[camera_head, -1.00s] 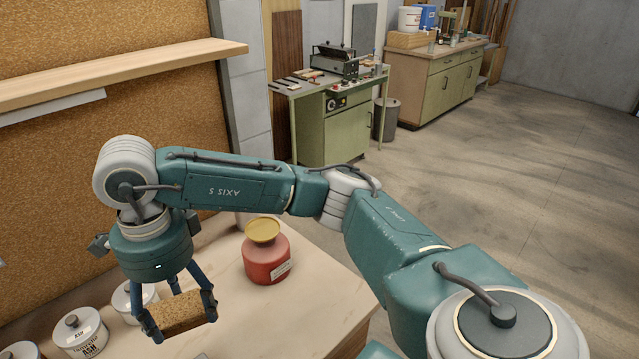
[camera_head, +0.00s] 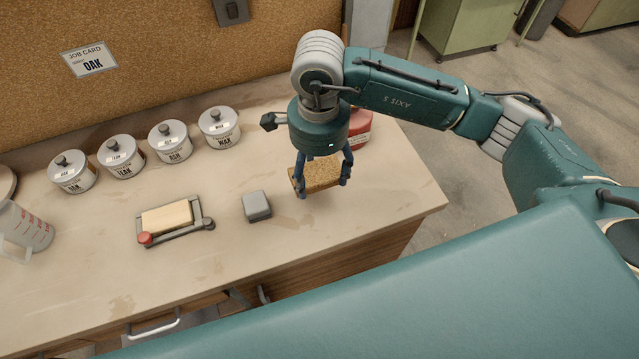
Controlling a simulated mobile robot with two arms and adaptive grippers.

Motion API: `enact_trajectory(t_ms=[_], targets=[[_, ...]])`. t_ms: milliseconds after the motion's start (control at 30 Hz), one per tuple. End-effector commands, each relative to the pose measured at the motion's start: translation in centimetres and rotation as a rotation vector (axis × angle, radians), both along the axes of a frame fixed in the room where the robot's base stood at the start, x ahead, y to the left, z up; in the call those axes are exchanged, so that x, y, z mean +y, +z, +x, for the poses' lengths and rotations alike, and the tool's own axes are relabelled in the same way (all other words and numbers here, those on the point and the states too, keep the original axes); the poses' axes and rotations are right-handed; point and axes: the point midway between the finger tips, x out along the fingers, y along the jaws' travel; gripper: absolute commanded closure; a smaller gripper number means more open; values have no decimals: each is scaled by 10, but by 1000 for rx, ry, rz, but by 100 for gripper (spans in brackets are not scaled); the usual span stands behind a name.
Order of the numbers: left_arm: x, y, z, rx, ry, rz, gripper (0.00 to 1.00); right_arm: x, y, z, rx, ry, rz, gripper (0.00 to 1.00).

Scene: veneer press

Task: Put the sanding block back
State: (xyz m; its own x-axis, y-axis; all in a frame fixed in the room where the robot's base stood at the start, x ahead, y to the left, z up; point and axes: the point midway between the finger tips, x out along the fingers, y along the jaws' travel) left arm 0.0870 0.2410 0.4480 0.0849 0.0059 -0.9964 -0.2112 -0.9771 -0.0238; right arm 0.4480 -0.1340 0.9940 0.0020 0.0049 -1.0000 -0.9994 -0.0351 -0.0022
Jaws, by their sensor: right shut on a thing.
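The sanding block (camera_head: 318,178), a tan cork-like block, is held between the fingers of my right gripper (camera_head: 323,180), which points down over the right part of the bench. The gripper is shut on it. I cannot tell whether the block's underside touches the bench top. My left gripper is not in view.
On the bench (camera_head: 290,245), a small grey block (camera_head: 256,205) lies left of the gripper. Further left is a frame holding a pale wood piece (camera_head: 168,217). Several labelled tins (camera_head: 219,127) line the back. A red container (camera_head: 361,130) stands partly hidden behind the gripper. A measuring jug (camera_head: 25,230) is far left.

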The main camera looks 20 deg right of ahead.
Motion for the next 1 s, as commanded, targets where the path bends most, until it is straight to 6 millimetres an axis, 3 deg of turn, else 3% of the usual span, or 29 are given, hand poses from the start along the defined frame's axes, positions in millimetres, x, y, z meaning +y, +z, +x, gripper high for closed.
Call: enact_trajectory(t_ms=[533, 967, 1000], targets=[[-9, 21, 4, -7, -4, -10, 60, 0, -67, -1, 2, -1, -1, 57], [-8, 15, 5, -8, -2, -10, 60, 0, -75, 0, -1, 0, 0, 57], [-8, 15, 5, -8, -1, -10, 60, 0, -74, 0, -1, -1, 0, 29]])
